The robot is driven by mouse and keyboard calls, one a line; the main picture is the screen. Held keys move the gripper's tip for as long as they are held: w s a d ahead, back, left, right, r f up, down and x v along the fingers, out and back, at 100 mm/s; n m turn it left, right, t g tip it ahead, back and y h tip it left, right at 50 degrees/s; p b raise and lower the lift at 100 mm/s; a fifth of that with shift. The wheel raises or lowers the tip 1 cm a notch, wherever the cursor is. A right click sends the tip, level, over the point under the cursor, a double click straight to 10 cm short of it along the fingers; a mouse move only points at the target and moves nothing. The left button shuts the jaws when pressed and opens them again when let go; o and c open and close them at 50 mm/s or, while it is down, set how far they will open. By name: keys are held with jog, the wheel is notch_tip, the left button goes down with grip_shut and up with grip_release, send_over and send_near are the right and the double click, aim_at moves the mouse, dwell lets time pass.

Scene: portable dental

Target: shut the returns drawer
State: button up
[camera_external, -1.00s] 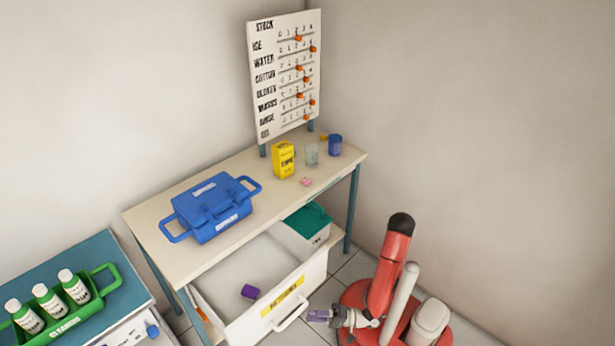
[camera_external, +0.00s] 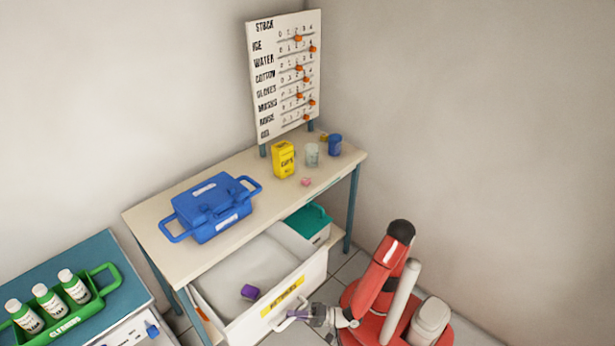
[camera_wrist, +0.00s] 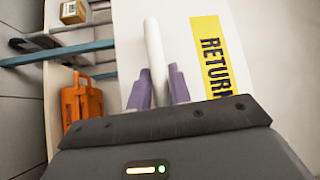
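The returns drawer (camera_external: 240,328) is a white open-topped drawer under the table, pulled out toward the front. Its front bears a yellow label (camera_external: 283,297), which reads "RETURN" in the wrist view (camera_wrist: 212,55). The white bar handle (camera_wrist: 154,50) sticks out from the drawer front. My gripper (camera_external: 312,316) is at this handle. In the wrist view its two purple fingers (camera_wrist: 159,88) lie close on either side of the bar and look shut on it.
A teal-topped bin (camera_external: 308,220) sits beside the drawer under the table (camera_external: 170,252). A blue case (camera_external: 212,207), a yellow box (camera_external: 283,159) and cups stand on top. An orange object (camera_wrist: 85,105) shows beside the drawer in the wrist view.

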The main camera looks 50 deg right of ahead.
aim_at(252, 278)
grip_shut()
jog(key=w+b, duration=0.4)
jog(key=w, duration=2)
jog(key=shift+w, duration=0.3)
jog(key=shift+w+d+r, duration=0.1)
jog(key=shift+o, duration=1)
grip_release()
jog(key=shift+o, duration=1.3)
